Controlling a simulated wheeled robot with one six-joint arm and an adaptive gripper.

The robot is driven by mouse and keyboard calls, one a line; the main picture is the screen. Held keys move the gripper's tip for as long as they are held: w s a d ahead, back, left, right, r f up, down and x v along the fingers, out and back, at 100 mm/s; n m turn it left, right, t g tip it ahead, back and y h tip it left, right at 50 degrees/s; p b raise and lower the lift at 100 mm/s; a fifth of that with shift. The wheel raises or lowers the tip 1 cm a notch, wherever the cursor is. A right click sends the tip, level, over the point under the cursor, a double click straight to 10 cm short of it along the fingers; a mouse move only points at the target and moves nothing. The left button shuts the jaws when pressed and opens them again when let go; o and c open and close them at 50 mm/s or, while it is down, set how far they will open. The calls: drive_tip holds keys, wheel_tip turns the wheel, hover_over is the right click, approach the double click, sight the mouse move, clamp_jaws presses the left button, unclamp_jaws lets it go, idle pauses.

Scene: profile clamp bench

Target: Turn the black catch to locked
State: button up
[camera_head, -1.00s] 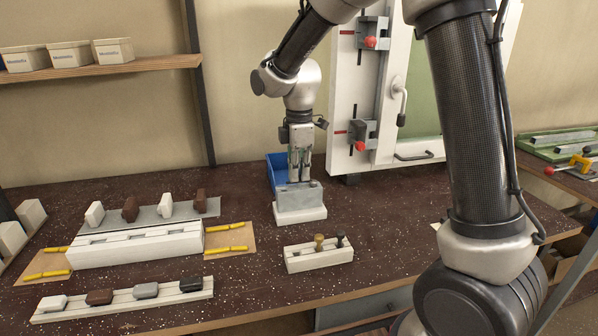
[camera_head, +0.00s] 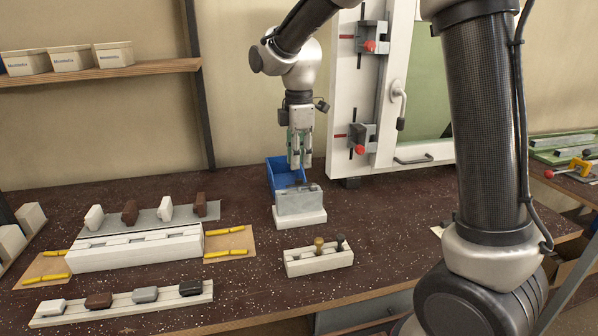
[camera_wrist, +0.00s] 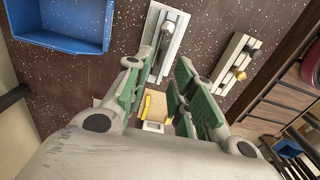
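A grey metal block on a white base (camera_head: 300,213) stands on the bench, upright, just in front of the blue bin. A small dark piece (camera_head: 298,185) shows at its top edge; it may be the black catch, but it is too small to tell which way it is turned. My gripper (camera_head: 300,166) hangs pointing down, just above the block and apart from it. In the wrist view, my gripper (camera_wrist: 163,68) has its green-padded fingers spread with nothing between them.
A blue bin (camera_head: 284,172) stands close behind the block. A white holder (camera_head: 318,262) with a brass and a black knob is in front. A white panel (camera_head: 345,100) with red-knobbed clamps rises at the right. White racks with small blocks (camera_head: 125,298) fill the left.

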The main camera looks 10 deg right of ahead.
wheel_tip(320, 180, up, 7)
drive_tip(key=shift+f, duration=0.15)
drive_tip(key=s+d+m+t, duration=0.2)
drive_tip(key=s+d+m, duration=0.7)
drive_tip(key=s, duration=0.4)
drive_tip(key=s+d+m+t, duration=0.2)
drive_tip(key=s+d+m, duration=0.7)
drive_tip(key=s, duration=0.4)
drive_tip(key=shift+d, duration=0.4)
